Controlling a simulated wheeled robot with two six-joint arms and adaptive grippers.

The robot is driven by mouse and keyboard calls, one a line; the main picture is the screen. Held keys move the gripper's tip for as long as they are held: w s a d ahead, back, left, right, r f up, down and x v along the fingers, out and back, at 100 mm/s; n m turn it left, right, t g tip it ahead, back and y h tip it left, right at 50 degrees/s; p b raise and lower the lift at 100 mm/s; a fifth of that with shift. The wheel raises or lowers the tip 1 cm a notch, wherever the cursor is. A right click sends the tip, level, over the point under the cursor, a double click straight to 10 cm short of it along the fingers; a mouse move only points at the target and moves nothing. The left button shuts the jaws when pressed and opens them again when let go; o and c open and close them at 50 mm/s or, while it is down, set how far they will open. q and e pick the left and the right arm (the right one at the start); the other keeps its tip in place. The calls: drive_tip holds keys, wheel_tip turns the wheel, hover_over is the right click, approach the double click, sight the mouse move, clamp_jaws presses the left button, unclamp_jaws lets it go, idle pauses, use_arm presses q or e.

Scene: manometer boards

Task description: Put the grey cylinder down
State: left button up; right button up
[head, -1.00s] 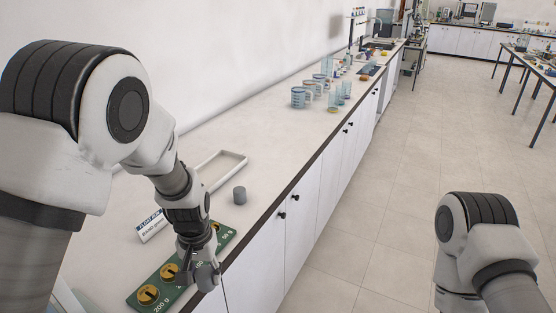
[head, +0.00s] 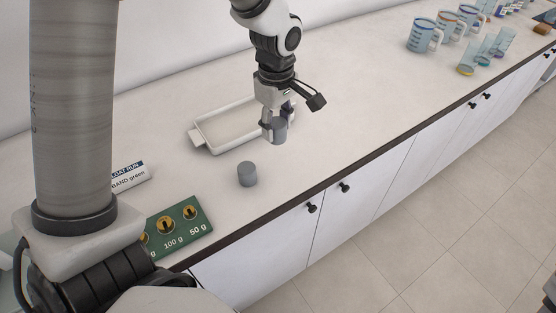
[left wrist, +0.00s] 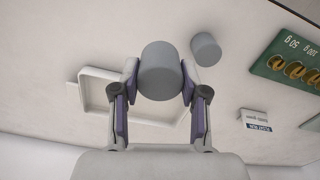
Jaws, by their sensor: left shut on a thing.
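My left gripper (head: 274,127) is shut on a grey cylinder (head: 280,131). It holds the cylinder upright by the near right end of the white tray. Whether the cylinder touches the counter I cannot tell. In the left wrist view, the held cylinder (left wrist: 160,72) sits between both finger pads. A second, similar grey cylinder (head: 247,174) stands free on the counter, nearer the weight board, and it also shows in the left wrist view (left wrist: 206,49).
The white tray (head: 198,138) lies behind the cylinders and looks empty. A green board (head: 196,226) with brass weights and a label card (head: 128,177) are at the left. Glass beakers (head: 424,35) stand far right. The counter's front edge is close; the counter between cylinders and beakers is clear.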

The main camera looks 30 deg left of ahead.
use_arm(q)
drive_tip(key=f+p, duration=0.1)
drive_tip(key=f, duration=0.8)
drive_tip(key=shift+w+f, duration=0.15)
drive_tip(key=shift+w, duration=0.05)
drive_tip(key=shift+s+f, duration=0.1)
drive_tip(key=shift+f, duration=0.35)
drive_tip(key=o, duration=1.2)
